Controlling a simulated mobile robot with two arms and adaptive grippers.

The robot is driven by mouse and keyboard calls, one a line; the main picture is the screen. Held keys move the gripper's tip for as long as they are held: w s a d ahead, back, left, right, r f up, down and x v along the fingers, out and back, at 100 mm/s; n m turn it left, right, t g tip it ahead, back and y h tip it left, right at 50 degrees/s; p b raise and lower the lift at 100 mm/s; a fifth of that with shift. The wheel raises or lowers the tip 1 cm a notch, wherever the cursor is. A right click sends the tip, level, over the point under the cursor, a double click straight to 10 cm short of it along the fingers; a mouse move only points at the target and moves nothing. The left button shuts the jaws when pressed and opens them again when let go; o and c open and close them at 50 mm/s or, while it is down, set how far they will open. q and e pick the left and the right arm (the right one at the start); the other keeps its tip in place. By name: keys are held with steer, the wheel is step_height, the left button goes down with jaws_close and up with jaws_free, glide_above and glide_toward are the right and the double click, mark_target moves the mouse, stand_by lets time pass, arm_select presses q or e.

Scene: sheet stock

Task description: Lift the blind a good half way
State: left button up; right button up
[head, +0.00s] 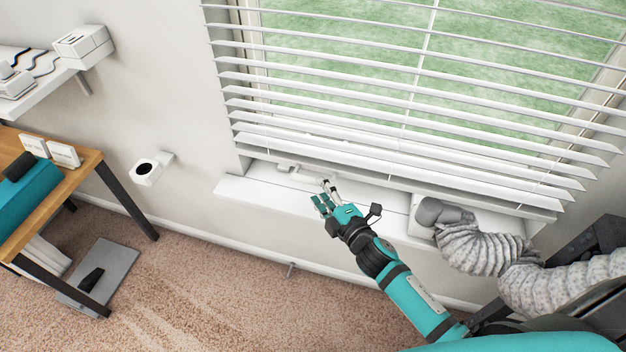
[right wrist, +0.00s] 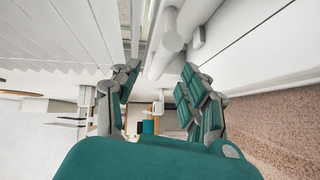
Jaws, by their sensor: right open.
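The white slatted blind (head: 400,75) covers the window, lowered close to the sill, with its slats tilted open and grass showing between them. Its bottom rail (head: 450,193) hangs just above the white sill (head: 262,197). My right gripper (head: 325,196) is open and empty over the sill's front edge, beside the lower left part of the blind. In the right wrist view, white slats (right wrist: 75,35) show at upper left. A white round-ended piece (right wrist: 172,40) lies ahead of the open fingers, apart from them. My left gripper is not in view.
A grey ribbed hose (head: 480,248) meets the window at the sill's right. A desk (head: 90,165) stands at left, with a shelf (head: 35,95) above it. A white holder (head: 146,172) sticks out from the wall.

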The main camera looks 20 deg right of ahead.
mark_target(316, 184)
steer(key=x, duration=0.5)
steer(key=shift+w, duration=0.1)
jaws_close()
stand_by(0.3)
